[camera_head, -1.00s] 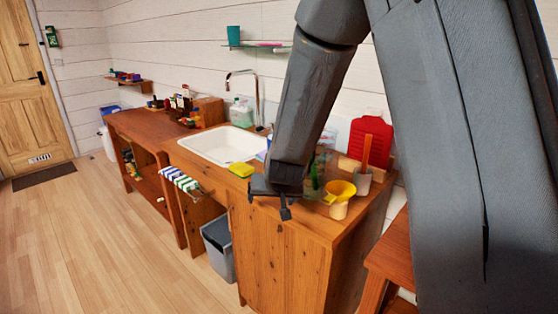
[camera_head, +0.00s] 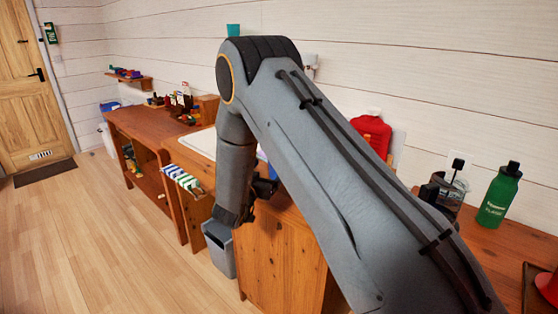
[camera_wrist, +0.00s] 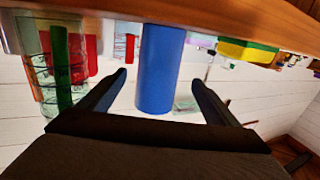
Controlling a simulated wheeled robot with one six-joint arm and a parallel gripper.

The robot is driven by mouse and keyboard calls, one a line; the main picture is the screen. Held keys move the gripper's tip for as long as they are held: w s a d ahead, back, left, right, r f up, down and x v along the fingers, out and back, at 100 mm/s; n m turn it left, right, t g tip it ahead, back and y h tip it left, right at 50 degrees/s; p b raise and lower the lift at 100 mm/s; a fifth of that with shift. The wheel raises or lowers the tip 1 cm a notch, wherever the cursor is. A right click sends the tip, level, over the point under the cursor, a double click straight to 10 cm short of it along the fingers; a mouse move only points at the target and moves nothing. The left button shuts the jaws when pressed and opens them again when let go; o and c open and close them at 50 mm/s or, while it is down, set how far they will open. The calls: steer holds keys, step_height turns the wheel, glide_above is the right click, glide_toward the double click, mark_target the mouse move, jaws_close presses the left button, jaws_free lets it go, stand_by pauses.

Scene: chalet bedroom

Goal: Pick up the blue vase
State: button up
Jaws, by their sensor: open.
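The blue vase (camera_wrist: 158,70) is a plain blue cylinder in the middle of the wrist view, where the scene appears upside down with the counter along the top. My gripper (camera_wrist: 160,82) is open, with one finger on each side of the vase in the picture. I cannot tell how deep the vase is between the fingers; no firm contact shows. In the head view my gripper (camera_head: 264,187) is dark and partly hidden by my arm, at the counter's front edge by the sink. The vase is mostly or wholly hidden by my arm there.
In the wrist view, a yellow and green sponge (camera_wrist: 248,51) lies right of the vase, and glassware (camera_wrist: 45,72) and red items stand left. In the head view, the white sink (camera_head: 198,143), a striped towel (camera_head: 182,180) and a green bottle (camera_head: 499,195) show. Open floor lies left.

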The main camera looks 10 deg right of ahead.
steer(key=x, duration=0.2)
steer(key=p+x, duration=0.1)
steer(key=x, duration=0.1)
steer(key=p+x, duration=0.1)
steer(key=x, duration=0.1)
steer(key=shift+d+f, duration=0.15)
steer(key=shift+f, duration=0.1)
steer(key=shift+s, duration=0.1)
steer(key=c, duration=1.4)
steer(key=shift+r, duration=0.1)
steer(key=c, duration=0.3)
